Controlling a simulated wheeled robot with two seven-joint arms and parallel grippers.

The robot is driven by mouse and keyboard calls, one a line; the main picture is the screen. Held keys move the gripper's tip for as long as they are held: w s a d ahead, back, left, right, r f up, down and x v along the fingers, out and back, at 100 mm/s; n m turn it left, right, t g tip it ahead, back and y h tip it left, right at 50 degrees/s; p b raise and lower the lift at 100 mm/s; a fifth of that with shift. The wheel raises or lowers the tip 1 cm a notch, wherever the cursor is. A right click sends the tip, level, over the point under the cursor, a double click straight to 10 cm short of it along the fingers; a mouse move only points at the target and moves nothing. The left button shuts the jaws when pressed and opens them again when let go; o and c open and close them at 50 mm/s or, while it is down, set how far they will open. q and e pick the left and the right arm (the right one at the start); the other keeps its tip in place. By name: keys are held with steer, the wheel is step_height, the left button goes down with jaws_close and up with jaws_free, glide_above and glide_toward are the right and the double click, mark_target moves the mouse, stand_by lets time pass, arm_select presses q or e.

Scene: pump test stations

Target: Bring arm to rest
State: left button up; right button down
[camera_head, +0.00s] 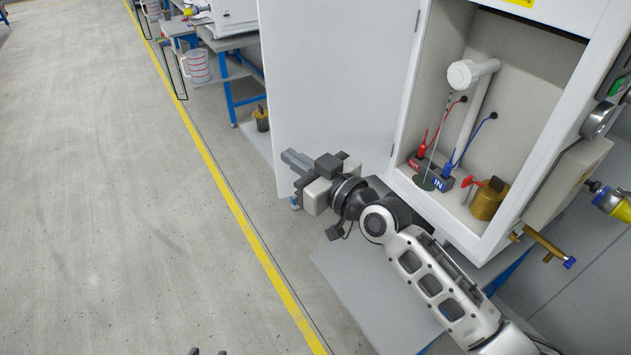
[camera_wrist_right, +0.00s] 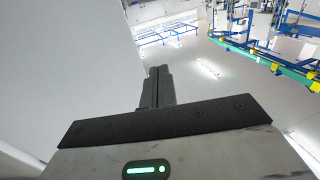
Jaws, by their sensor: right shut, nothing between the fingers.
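My right arm (camera_head: 435,285) comes in from the lower right of the head view, in front of the test cabinet. My right gripper (camera_head: 291,158) is at its end, pointing left, close to the open white cabinet door (camera_head: 335,70). Its fingers are together and empty. The shut fingers also show in the right wrist view (camera_wrist_right: 157,88), with the pale door panel (camera_wrist_right: 70,70) on the left. Whether the gripper touches the door cannot be told.
The open cabinet (camera_head: 550,110) holds a white pipe (camera_head: 468,120), red and blue leads, and a brass pump (camera_head: 488,200). A yellow-handled part (camera_head: 615,207) sticks out at the right. Benches with a measuring jug (camera_head: 197,66) stand behind. The floor (camera_head: 100,200) left of the yellow line is clear.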

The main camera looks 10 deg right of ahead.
steer(key=s+d, duration=0.1)
steer(key=s, duration=0.5)
steer(key=shift+s+f, duration=0.25)
steer(key=shift+s, duration=0.1)
